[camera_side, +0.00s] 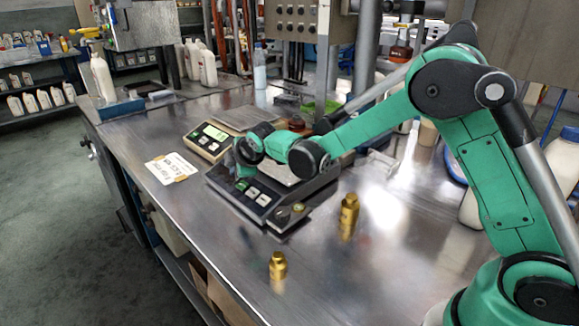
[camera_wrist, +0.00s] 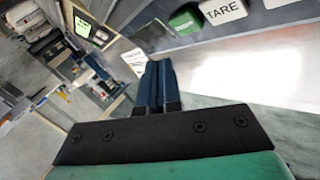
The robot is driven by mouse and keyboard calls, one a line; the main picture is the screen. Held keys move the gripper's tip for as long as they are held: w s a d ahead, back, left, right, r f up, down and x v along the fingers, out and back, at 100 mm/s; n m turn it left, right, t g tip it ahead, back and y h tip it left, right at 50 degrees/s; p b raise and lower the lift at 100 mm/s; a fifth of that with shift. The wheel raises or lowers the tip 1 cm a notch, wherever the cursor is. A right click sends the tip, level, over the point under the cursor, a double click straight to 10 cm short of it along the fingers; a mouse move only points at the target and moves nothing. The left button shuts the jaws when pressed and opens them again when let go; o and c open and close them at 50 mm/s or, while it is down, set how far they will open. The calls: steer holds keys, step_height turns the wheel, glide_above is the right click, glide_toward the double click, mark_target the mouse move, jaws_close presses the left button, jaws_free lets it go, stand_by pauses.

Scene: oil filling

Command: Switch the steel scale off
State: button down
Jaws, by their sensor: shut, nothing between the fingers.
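A dark-framed scale (camera_side: 222,182) with a steel-coloured pan stands on the bench in the side view. Its front panel has a green button (camera_side: 243,184) and pale keys (camera_side: 257,195). In the wrist view the green button (camera_wrist: 185,20) and the white TARE key (camera_wrist: 222,11) show at the top. A second, beige-framed scale (camera_side: 201,148) with a lit green display stands behind it. I cannot tell from a label which is the steel scale. My gripper (camera_wrist: 158,66) is shut and empty, with its blue fingers together near the dark scale's panel. In the side view my wrist hides the fingertips.
Two brass weights (camera_side: 348,215) (camera_side: 278,265) stand on the bench to the right and front. A printed card (camera_side: 171,168) lies at the left edge. Bottles (camera_side: 102,77) stand at the back left. The front right of the bench (camera_side: 375,275) is clear.

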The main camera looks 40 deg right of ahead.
steer(key=shift+a+r, duration=0.25)
steer(key=shift+r, duration=0.45)
steer(key=shift+a+r, duration=0.25)
steer(key=shift+r, duration=0.45)
steer(key=s+d+r+m, duration=0.2)
steer(key=s+r+m, duration=0.4)
steer(key=s, duration=0.4)
steer(key=s+f+m+g+y, duration=0.1)
steer(key=s+m, duration=0.6)
steer(key=s, duration=0.7)
steer(key=shift+f+g, duration=0.5)
steer(key=shift+f, duration=0.2)
